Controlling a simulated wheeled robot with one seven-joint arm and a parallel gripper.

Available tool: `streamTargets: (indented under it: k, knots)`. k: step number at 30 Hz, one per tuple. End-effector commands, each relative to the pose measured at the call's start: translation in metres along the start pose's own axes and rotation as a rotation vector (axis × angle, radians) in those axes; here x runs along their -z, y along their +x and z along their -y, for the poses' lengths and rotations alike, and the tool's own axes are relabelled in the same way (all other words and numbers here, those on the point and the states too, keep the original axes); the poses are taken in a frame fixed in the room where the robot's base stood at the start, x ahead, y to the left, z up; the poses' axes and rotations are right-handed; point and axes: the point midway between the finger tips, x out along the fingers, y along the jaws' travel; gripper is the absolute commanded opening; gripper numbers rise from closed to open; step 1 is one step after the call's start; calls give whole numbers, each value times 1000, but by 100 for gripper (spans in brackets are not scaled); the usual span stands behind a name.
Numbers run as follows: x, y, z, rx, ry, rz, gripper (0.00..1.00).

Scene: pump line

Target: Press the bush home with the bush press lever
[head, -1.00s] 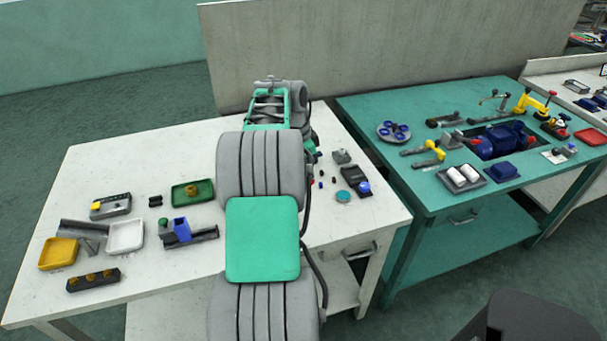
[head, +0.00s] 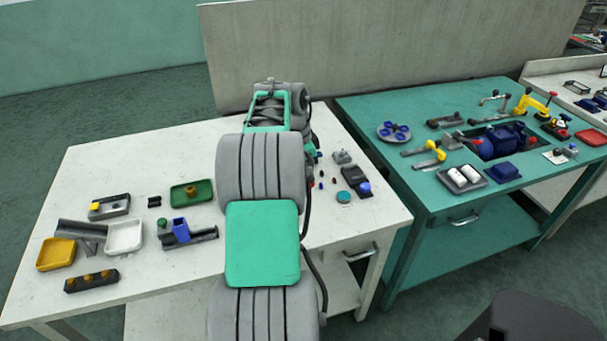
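My arm stands in the middle of the head view and hides part of the white table (head: 130,170). My gripper is not visible. I cannot tell for sure which fixture is the bush press. A dark fixture with a blue knob (head: 354,178) lies on the white table right of my arm, and its lever is too small to make out. A grey fixture with a blue block and a green knob (head: 181,231) lies left of my arm. A brass-coloured bush-like part (head: 191,189) sits in a green tray (head: 178,199). Several similar parts sit in a dark rack (head: 91,286).
A yellow tray (head: 56,254), a white tray (head: 124,236) and a grey box with a yellow knob (head: 109,208) are at the left. A teal disc (head: 344,197) lies at the right. The green table (head: 455,208) holds a blue pump body (head: 500,141) and yellow-handled tools (head: 429,153).

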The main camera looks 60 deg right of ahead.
Motion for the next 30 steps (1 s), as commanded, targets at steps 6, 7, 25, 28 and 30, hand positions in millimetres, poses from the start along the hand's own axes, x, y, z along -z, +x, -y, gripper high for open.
streamTargets:
  k: [6, 7, 25, 28, 30]
  knots:
    - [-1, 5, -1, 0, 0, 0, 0]
    - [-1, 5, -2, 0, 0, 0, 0]
    - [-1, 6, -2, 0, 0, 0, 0]
    - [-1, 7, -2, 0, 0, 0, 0]
    - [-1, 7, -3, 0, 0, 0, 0]
